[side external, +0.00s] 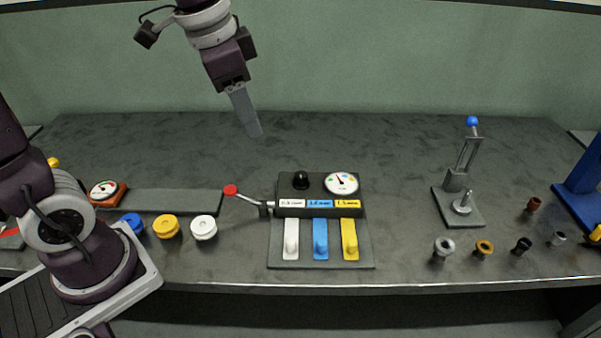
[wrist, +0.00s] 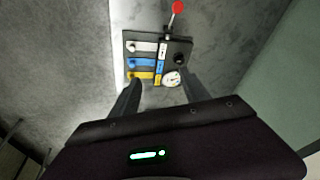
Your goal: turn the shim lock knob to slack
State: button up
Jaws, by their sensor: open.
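A black knob (side external: 301,180) stands on top of a dark box (side external: 320,190) in the middle of the bench; it is likely the shim lock knob, but no slack mark is readable. In the wrist view the knob (wrist: 180,58) shows near the right edge of the box. A white dial (side external: 341,184) with a needle sits to the right of the knob. My gripper (side external: 254,134) is empty, above the bench and behind and left of the box. In the wrist view its two fingers (wrist: 160,88) are spread apart, with the box beyond them.
A lever with a red ball (side external: 231,190) sticks out left of the box. White, blue (side external: 320,238) and yellow tabs lie in front. Yellow and white spools (side external: 204,228) stand left, a blue-topped stand (side external: 472,122) right, with several small bushings before it. The bench behind is clear.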

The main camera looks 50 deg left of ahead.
jog(key=w+a+f+m+g, duration=0.1)
jog(key=w+f+m, duration=0.1)
jog(key=w+f, duration=0.3)
jog(key=m+g, duration=0.2)
jog(key=m, duration=0.2)
send_over(300, 174)
notch_tip(300, 174, down, 13)
jog(key=shift+s+d+r, duration=0.1)
jog(key=shift+s+r, duration=0.05)
jog(key=shift+r, duration=0.05)
notch_tip(300, 174, down, 8)
jog(key=shift+r, duration=0.2)
jog(key=shift+c, duration=0.2)
grip_shut()
